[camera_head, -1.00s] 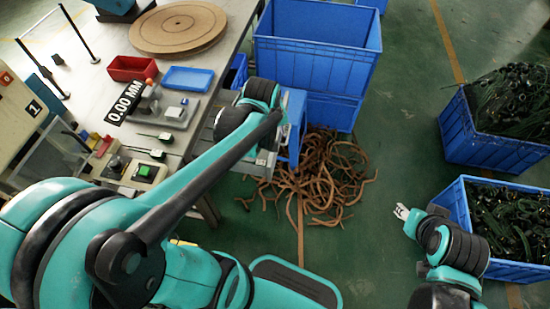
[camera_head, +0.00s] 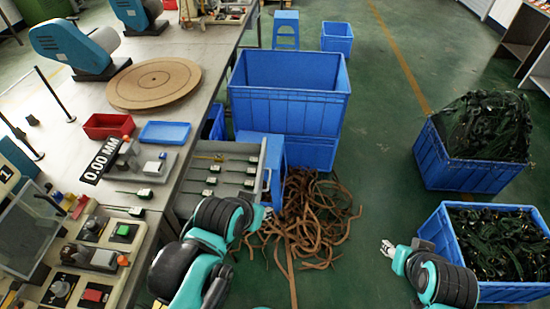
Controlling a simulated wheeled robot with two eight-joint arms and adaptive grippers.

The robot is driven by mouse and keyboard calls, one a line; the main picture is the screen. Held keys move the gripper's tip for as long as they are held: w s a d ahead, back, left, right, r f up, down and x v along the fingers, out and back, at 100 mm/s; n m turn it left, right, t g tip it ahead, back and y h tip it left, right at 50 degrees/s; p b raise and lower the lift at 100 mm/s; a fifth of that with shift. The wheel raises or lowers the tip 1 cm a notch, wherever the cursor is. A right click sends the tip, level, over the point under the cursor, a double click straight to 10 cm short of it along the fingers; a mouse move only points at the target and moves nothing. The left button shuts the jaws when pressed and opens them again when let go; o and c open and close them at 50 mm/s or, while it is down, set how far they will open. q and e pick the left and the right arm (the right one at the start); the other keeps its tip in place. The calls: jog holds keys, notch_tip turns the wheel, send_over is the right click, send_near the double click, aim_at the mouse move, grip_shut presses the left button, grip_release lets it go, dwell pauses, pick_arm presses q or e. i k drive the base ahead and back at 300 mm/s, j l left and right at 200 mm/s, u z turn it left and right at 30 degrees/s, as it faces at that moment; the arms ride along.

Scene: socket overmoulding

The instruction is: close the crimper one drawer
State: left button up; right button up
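A grey drawer (camera_head: 262,170) is pulled out from under the workbench, on the side facing the floor. My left gripper (camera_head: 267,213) is just off the drawer's near right corner, mostly hidden behind my own wrist. I cannot tell whether it touches the drawer or how its fingers stand. My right gripper (camera_head: 387,248) is over the floor, well to the right of the drawer, open and empty. A machine panel marked 1 (camera_head: 8,174) shows at the left edge.
A pile of brown cables (camera_head: 312,215) lies on the floor beside the drawer. A blue stool (camera_head: 275,153) and stacked blue crates (camera_head: 290,103) stand just behind it. Two blue crates of dark cables (camera_head: 455,172) are at right. The floor between is clear.

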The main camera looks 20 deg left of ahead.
aim_at(183, 205)
jog(key=l+u, duration=0.15)
jog(key=u, duration=0.35)
jog(key=l+u, duration=0.15)
jog(key=u, duration=0.3)
jog(key=l+u, duration=0.1)
jog(key=u, duration=0.3)
jog(key=l+u, duration=0.15)
jog(key=u, duration=0.2)
jog(key=l+u, duration=0.1)
jog(key=u, duration=0.3)
